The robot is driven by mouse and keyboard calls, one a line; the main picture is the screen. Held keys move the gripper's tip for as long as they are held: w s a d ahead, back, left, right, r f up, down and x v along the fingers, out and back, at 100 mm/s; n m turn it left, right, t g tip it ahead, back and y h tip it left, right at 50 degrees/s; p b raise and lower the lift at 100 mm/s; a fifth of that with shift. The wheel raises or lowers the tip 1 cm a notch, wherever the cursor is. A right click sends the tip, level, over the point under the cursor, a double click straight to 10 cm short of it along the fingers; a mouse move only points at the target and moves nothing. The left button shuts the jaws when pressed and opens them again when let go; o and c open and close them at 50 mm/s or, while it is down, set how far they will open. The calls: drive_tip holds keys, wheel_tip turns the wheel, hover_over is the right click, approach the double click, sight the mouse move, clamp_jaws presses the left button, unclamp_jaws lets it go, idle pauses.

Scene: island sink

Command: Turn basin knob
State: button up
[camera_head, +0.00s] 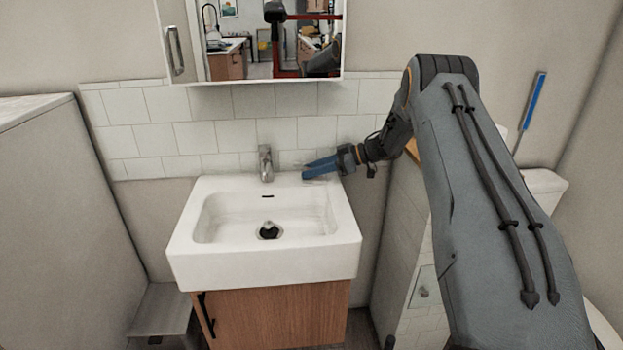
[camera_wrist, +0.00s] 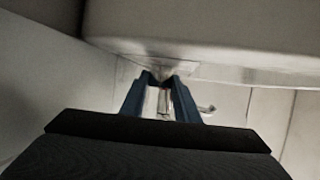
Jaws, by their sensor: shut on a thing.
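A white basin (camera_head: 268,262) sits on a wooden cabinet. A grey metal tap (camera_head: 265,162) stands upright at the middle of its back rim; no separate knob can be made out. My gripper (camera_head: 304,173) reaches in from the right, its blue fingers over the right part of the back rim, to the right of the tap and apart from it. In the wrist view the fingers (camera_wrist: 160,76) converge at the tips near the edge of a pale surface. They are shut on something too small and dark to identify.
A mirror cabinet (camera_head: 178,52) hangs above the tap. The wooden cabinet (camera_head: 280,318) below the basin has a black handle (camera_head: 206,315). A grey panel (camera_head: 50,190) stands on the left. The basin's bowl is clear except for the drain (camera_head: 268,231).

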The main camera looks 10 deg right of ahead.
drive_tip(key=shift+w+r+n+g+b, duration=0.1)
drive_tip(key=shift+n+g+b, duration=0.3)
drive_tip(key=shift+b, duration=0.15)
drive_tip(key=o, duration=1)
drive_tip(key=shift+o, duration=0.2)
drive_tip(key=b+v, duration=0.1)
drive_tip(key=v, duration=0.6)
drive_tip(key=shift+d+b, duration=0.3)
drive_tip(key=shift+d, duration=0.15)
